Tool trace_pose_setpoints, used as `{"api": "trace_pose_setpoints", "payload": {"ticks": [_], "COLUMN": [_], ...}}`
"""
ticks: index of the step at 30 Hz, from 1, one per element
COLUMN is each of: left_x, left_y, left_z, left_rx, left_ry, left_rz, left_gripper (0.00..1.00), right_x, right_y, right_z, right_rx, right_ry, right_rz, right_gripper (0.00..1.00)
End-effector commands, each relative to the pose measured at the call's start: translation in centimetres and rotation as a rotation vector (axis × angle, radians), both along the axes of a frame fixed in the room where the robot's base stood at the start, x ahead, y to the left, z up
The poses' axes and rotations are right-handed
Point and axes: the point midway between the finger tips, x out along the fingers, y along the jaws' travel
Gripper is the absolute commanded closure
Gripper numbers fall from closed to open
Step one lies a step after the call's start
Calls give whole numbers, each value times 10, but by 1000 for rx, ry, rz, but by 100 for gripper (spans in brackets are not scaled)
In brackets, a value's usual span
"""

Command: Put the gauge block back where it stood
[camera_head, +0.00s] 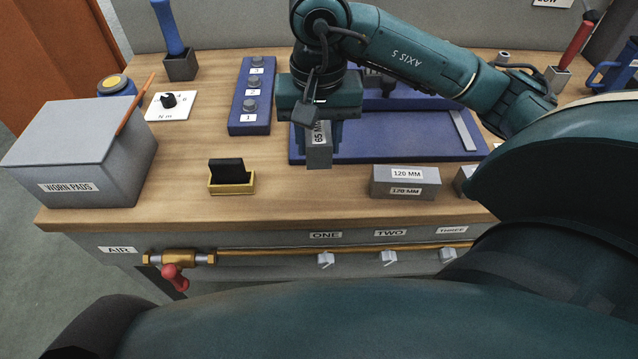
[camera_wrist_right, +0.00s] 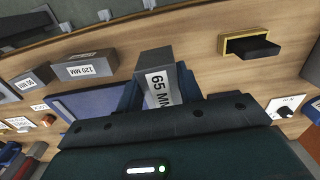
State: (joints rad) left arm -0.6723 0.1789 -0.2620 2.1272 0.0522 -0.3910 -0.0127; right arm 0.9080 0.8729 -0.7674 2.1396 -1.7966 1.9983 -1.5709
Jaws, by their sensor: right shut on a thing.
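The grey gauge block (camera_head: 319,155) labelled 65 MM is held between the fingers of my right gripper (camera_head: 321,135). It hangs over the front left edge of the blue tray (camera_head: 400,150) in the head view; its height above the bench is hard to tell. In the right wrist view the block (camera_wrist_right: 153,66) sits between the two blue-green fingers, label facing the camera. A grey block labelled 120 MM (camera_head: 405,176) stands on the bench to the right, with another grey block (camera_head: 463,180) beside it, partly hidden by my arm. My left gripper is not in view.
A yellow-rimmed holder with a black piece (camera_head: 231,187) stands at front left. A grey WORN PADS box (camera_head: 75,150) is farther left. A blue numbered strip (camera_head: 250,122) lies left of the tray. Bare wood (camera_head: 300,195) lies between the holder and the 120 MM block.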

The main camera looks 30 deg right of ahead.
Motion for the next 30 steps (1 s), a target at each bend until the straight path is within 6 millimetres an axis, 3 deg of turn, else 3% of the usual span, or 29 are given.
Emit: {"api": "trace_pose_setpoints", "payload": {"ticks": [9, 21, 30], "left_x": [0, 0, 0], "left_y": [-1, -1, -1], "left_z": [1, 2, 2], "left_rx": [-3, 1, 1], "left_ry": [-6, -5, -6], "left_rz": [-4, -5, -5], "left_gripper": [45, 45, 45], "right_x": [-2, -2, -1], "right_y": [-2, -2, -2], "right_z": [-50, -97, -100], "right_rx": [-1, -1, -1], "right_ry": [4, 3, -2], "right_rz": [-31, -29, -28], "right_gripper": [100, 100, 100]}}
